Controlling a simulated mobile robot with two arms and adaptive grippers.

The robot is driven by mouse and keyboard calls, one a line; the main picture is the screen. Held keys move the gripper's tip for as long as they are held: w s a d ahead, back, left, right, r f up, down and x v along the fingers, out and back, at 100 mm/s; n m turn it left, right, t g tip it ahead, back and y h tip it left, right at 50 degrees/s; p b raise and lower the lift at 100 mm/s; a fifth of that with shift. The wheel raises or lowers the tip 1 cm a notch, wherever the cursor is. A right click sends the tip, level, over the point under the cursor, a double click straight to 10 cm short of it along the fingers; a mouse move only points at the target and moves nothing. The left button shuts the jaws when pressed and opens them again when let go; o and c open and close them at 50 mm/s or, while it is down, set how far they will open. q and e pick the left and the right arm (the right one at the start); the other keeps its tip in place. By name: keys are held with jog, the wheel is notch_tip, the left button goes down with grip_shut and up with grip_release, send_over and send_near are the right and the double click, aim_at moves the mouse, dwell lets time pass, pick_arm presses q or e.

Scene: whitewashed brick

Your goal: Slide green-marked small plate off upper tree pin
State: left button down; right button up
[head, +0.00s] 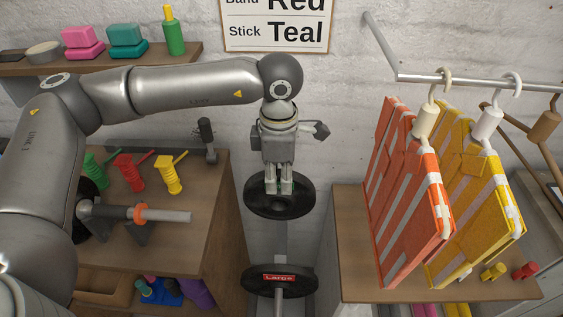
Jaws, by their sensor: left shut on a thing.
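My left gripper (279,187) points down and is shut on a dark round plate (256,201) at its near-centre. I take this to be the small plate; its green marking cannot be made out. The plate lies tilted towards me, with its centre hole just below the fingertips. The upper tree pin is hidden, so I cannot tell whether the plate is still around it. Below, a dark plate with a red "Large" label (278,277) hangs on the lower tree pin (279,303). The grey tree post (281,240) shows between the plates. My right gripper is out of view.
A wooden bench (205,235) at left bears green, red and yellow hand grips and a bar with an orange collar (137,213). A sign (276,25) is on the wall.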

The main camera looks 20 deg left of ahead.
pick_arm(q)
jog(key=shift+s+d+r+b, duration=0.1)
jog(key=shift+s+d+b, duration=0.1)
jog(key=shift+s, duration=0.45)
jog(key=shift+s+d+b, duration=0.2)
jog(key=shift+s, duration=0.45)
jog(key=shift+s, duration=0.2)
jog(key=shift+s+d+b, duration=0.3)
jog(key=shift+s+b, duration=0.1)
jog(key=shift+s, duration=0.4)
jog(key=shift+r, duration=0.15)
jog(key=shift+r+p, duration=1.05)
jog(key=shift+r, duration=1.35)
